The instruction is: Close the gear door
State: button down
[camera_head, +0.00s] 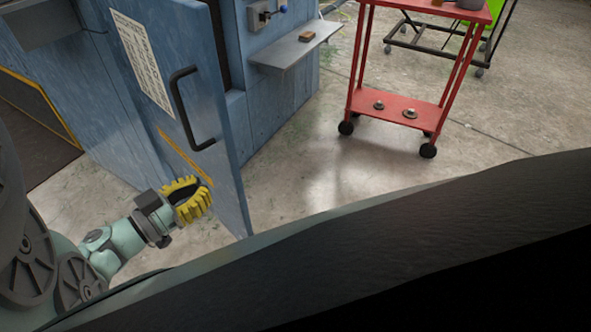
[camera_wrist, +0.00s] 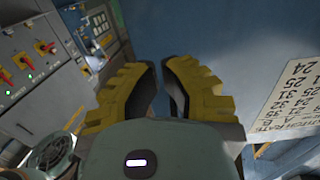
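The gear door is taken to be the blue door (camera_head: 160,115) at the left in the head view, with a black handle (camera_head: 195,108) and a white printed sheet (camera_head: 142,62). It stands swung out from the blue cabinet, with a dark gap behind it. My yellow-fingered gripper (camera_head: 197,197) is low at the door's face, below the handle. In the wrist view the gripper (camera_wrist: 161,72) has its fingers apart with nothing between them. The sheet also shows there on the right (camera_wrist: 292,100). I cannot tell whether the fingers touch the door.
A small shelf (camera_head: 295,50) with a brown block juts from the cabinet. A red wheeled cart (camera_head: 400,105) stands to the right, with bare concrete floor between. A panel with red switches (camera_wrist: 40,60) is at the left in the wrist view.

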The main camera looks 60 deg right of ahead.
aim_at(225, 174)
jog(key=shift+s+d, duration=0.25)
jog(key=shift+d, duration=0.9)
jog(key=shift+s+d, duration=0.25)
jog(key=shift+d, duration=0.85)
